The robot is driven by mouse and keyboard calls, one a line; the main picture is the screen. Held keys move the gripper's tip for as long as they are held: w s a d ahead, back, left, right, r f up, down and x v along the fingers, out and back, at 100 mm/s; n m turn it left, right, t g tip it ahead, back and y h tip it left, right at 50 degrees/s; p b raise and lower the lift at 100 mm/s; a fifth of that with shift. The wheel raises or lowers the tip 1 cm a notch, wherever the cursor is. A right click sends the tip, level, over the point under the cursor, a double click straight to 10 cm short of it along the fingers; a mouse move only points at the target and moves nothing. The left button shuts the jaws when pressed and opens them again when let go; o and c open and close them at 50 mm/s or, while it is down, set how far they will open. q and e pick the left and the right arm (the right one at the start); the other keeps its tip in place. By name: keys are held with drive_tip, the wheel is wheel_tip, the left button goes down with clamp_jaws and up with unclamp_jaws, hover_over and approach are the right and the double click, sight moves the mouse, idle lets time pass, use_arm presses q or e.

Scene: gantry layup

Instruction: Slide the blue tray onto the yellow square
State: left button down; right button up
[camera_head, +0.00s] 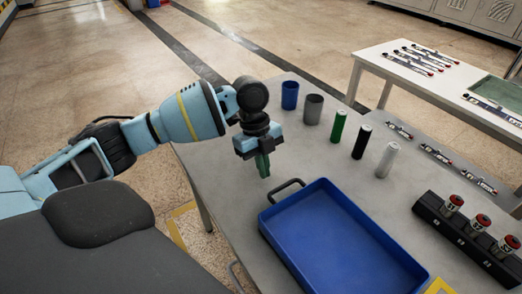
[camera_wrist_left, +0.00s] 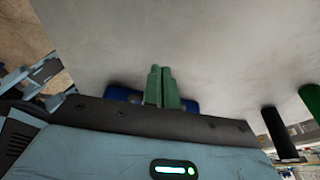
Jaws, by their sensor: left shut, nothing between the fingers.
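The blue tray (camera_head: 335,232) is an empty, shallow rectangular tray lying on the grey table, with a dark handle (camera_head: 287,189) at its far left end. A piece of yellow marking (camera_head: 440,286), apparently part of the yellow square, shows at the bottom right, past the tray's near corner; the rest is out of view. My left gripper (camera_head: 263,168) points down with its green fingers shut and empty, just beyond the handle and apart from it. My right gripper is not in view.
A blue cup (camera_head: 290,95), a grey cup (camera_head: 313,109) and green (camera_head: 338,127), black (camera_head: 361,142) and white (camera_head: 387,160) cylinders stand behind the tray. A black rack (camera_head: 465,238) with red-topped parts is at the right. Small parts (camera_head: 437,154) lie along the far edge.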

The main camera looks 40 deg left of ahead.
use_arm(q)
drive_tip(key=d, duration=0.2)
drive_tip(key=s+d, duration=0.1)
drive_tip(key=shift+f+p, duration=0.3)
drive_tip(key=shift+f, duration=0.05)
drive_tip(key=shift+s+d, duration=0.15)
drive_tip(key=shift+d, duration=0.3)
drive_tip(key=shift+d, duration=0.15)
